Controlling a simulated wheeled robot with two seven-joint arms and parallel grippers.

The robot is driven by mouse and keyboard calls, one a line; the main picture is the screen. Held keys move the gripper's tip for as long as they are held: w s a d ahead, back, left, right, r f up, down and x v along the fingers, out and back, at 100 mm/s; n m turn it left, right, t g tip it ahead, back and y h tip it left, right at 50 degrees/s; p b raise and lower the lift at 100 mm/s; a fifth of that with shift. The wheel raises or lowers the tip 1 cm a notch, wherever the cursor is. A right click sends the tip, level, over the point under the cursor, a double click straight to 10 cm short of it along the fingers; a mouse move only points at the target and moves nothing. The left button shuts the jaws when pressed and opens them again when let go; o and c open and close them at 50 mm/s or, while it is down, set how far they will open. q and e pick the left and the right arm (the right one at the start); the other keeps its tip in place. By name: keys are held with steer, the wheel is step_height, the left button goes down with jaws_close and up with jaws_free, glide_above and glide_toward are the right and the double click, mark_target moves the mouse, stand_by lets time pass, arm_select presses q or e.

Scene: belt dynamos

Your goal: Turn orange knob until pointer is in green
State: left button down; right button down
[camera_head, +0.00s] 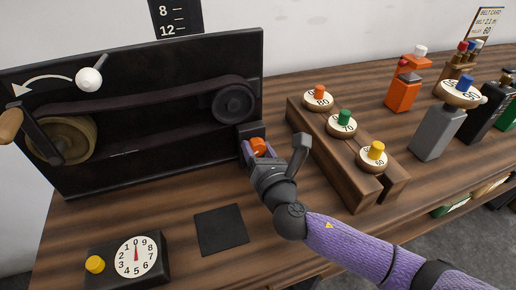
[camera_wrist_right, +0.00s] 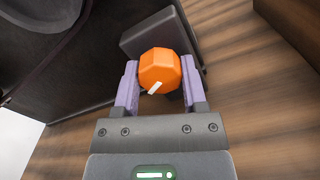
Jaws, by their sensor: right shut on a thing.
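The orange knob (camera_head: 258,146) is faceted and sits on a dark block at the lower right of the belt board. In the right wrist view the knob (camera_wrist_right: 160,68) carries a short white mark pointing down and left. My right gripper (camera_head: 259,152) is shut on the knob, with one purple finger on each side; the gripper (camera_wrist_right: 160,78) shows the same close up. A round white dial (camera_head: 127,251) with digits and a red pointer is at the lower left; its pointer stands upright near 0. I cannot make out a green zone. My left gripper is out of view.
The dark board (camera_head: 180,65) carries a belt around two pulleys and a crank on the left. A wooden rack (camera_head: 335,165) with several colour-knobbed discs stands close right of my right gripper. A dark square mat (camera_head: 221,230) lies in front. Several bottle-like units stand far right.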

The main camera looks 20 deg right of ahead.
steer(key=shift+c, duration=0.7)
jaws_free()
steer(key=shift+s, duration=0.1)
steer(key=s+p, duration=0.1)
steer(key=s, duration=0.8)
steer(key=shift+s+d, duration=0.15)
steer(key=shift+s, duration=0.2)
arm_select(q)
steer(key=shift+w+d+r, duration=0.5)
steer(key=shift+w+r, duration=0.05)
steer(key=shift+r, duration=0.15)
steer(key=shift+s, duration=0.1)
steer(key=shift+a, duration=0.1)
